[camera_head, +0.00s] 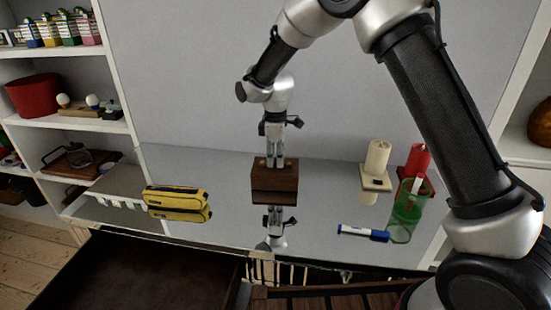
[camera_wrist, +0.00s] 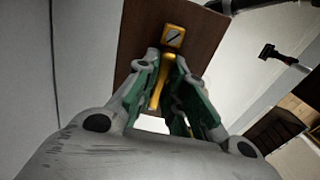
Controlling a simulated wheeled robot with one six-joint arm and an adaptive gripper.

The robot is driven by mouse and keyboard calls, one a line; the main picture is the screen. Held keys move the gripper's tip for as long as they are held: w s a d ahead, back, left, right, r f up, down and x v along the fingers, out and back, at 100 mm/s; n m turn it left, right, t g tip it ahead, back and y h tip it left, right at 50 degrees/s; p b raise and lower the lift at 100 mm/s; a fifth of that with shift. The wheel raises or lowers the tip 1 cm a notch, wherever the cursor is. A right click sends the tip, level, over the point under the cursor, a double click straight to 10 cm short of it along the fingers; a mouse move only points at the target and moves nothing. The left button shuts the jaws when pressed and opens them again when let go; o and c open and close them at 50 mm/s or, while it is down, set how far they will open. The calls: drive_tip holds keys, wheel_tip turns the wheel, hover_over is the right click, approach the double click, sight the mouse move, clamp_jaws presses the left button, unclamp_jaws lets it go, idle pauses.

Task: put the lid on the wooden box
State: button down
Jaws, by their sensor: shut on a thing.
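The dark brown wooden box (camera_head: 275,182) stands on the glossy table, near its middle, in the head view. My gripper (camera_head: 275,162) points straight down at the top of the box. In the wrist view, my gripper (camera_wrist: 166,62) is shut around a gold handle (camera_wrist: 172,38) on a flat brown board, which looks like the lid (camera_wrist: 205,28). From the head view I cannot tell whether the lid rests fully on the box or sits slightly above it, as the fingers cover part of the top.
A yellow case (camera_head: 176,197) lies to the left on the table (camera_head: 232,215). To the right stand a cream candle (camera_head: 377,157), a red candle (camera_head: 418,160) and a green glass (camera_head: 408,212), with a blue marker (camera_head: 362,233) in front. Shelves (camera_head: 75,118) line the left.

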drive_tip(key=c, duration=1.4)
unclamp_jaws()
drive_tip(key=shift+r, duration=3.55)
